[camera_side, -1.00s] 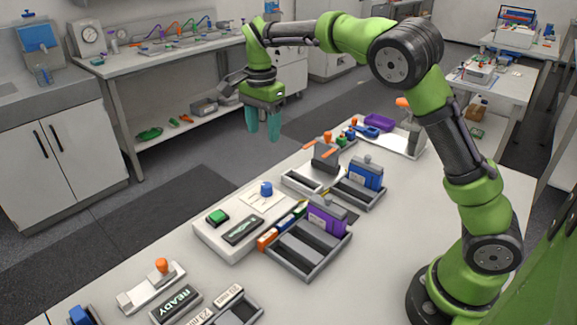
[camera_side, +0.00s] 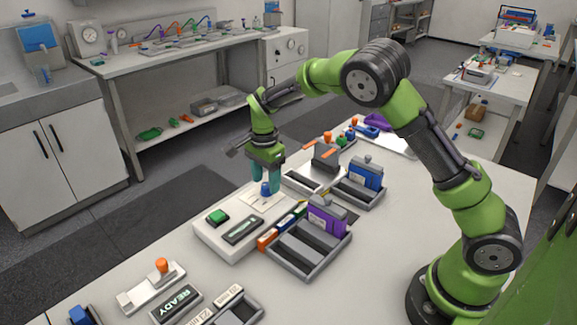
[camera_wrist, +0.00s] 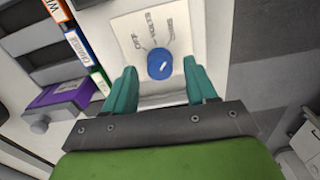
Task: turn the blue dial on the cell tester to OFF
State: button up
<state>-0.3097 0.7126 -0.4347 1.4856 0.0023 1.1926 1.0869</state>
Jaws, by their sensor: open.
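The cell tester (camera_side: 207,236) is a pale box on the bench with a green button (camera_side: 217,217) and a dark display (camera_side: 242,230). Its blue dial (camera_side: 265,189) stands at the back end on a white label plate. In the wrist view the dial (camera_wrist: 160,64) has a white pointer mark, and OFF is among the words printed around it; the exact setting is hard to tell. My gripper (camera_side: 265,180) points down just above the dial. In the wrist view its teal fingers (camera_wrist: 160,85) are apart, with the dial ahead between them. I cannot tell whether they touch it.
A grey tray (camera_side: 306,262) with a purple block (camera_side: 326,214) stands right of the tester, with coloured labelled binders (camera_side: 280,232) between. A fixture with a blue block (camera_side: 365,173) is behind it. A READY sign (camera_side: 176,303) lies at the front left.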

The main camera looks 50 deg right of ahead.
jog(key=shift+f, duration=0.8)
jog(key=shift+c, duration=0.5)
jog(key=c, duration=1)
jog(key=shift+o, duration=0.2)
